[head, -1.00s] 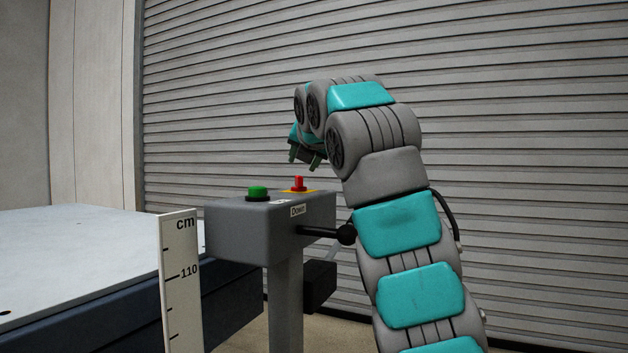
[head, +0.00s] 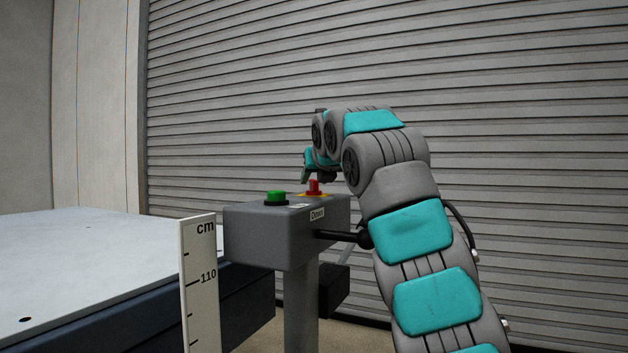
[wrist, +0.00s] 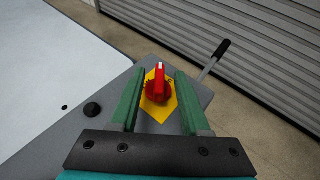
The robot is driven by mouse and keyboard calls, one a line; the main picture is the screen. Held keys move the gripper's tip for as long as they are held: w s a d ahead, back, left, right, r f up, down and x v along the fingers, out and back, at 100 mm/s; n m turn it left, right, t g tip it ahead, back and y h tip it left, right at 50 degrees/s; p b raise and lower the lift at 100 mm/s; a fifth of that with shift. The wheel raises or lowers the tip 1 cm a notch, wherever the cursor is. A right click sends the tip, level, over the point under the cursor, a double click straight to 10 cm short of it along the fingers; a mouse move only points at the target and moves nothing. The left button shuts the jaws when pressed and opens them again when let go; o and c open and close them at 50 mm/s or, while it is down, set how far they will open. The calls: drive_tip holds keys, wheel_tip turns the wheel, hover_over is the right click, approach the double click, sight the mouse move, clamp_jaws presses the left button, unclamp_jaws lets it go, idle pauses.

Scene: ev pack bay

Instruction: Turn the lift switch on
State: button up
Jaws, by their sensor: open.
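The lift switch (wrist: 158,86) is a red rotary knob with a pale mark on its handle, on a yellow plate (wrist: 160,108). In the wrist view it sits between the two green fingers of my gripper (wrist: 157,88), which is open, with gaps on both sides. The handle points roughly up the picture, along the fingers. In the head view the red switch (head: 314,187) stands on top of the grey control box (head: 270,238), and my gripper (head: 316,176) is over it, pointing down. Whether the fingers reach down beside the knob cannot be told.
A green button (head: 276,197) sits left of the switch. A black-knobbed lever (head: 342,236) sticks out of the box's side. A large pale table (head: 90,245) lies left, with a cm scale (head: 198,285) in front. A grey slatted shutter (head: 480,110) stands behind.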

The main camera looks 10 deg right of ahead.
drive_tip(key=shift+x, duration=1.1)
clamp_jaws()
